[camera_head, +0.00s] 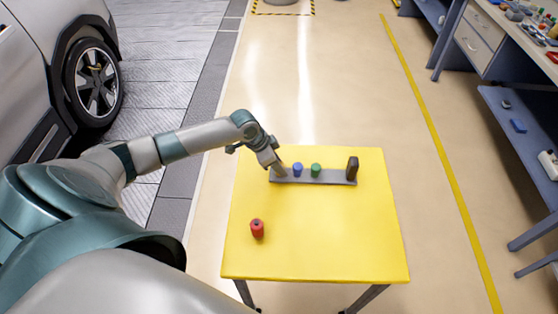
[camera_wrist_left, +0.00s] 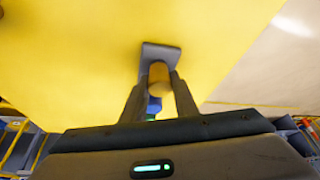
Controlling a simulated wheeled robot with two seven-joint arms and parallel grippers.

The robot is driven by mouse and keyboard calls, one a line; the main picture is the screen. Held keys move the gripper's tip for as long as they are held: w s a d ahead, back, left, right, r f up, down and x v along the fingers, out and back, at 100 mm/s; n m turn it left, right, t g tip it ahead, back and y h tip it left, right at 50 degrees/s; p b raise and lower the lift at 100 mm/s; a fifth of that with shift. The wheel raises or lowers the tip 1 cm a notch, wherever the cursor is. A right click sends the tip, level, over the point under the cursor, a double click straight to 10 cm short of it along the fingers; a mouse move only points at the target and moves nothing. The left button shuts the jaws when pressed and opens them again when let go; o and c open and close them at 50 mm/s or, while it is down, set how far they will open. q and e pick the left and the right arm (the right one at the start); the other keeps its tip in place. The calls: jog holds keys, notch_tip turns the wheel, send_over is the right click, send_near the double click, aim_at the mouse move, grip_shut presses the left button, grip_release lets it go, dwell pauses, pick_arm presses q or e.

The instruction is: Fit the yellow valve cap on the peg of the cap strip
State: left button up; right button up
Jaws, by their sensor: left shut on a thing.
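The grey cap strip (camera_head: 335,181) lies along the back of the yellow table, and its end shows in the left wrist view (camera_wrist_left: 160,48). A blue cap (camera_head: 298,170) and a green cap (camera_head: 316,170) stand upright on it. My left gripper (camera_head: 280,169) is at the strip's left end. In the left wrist view the gripper (camera_wrist_left: 159,88) is shut on the yellow valve cap (camera_wrist_left: 158,76), which is in line with the strip's end. The peg is hidden; I cannot tell whether the cap is around it or above it. The blue cap shows partly behind the fingers (camera_wrist_left: 153,106).
A red cap (camera_head: 257,229) stands apart on the yellow table (camera_head: 330,240), front left. A dark upright block (camera_head: 352,169) is at the strip's right end. The table's front and right are clear. A car stands at the left, workbenches at the right.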

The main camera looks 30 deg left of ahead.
pick_arm(q)
jog(key=shift+f, duration=0.15)
jog(key=o, duration=1.1)
jog(key=shift+c, duration=0.2)
jog(key=b+v, duration=0.4)
jog(key=v, duration=1.3)
jog(key=shift+s+a, duration=0.15)
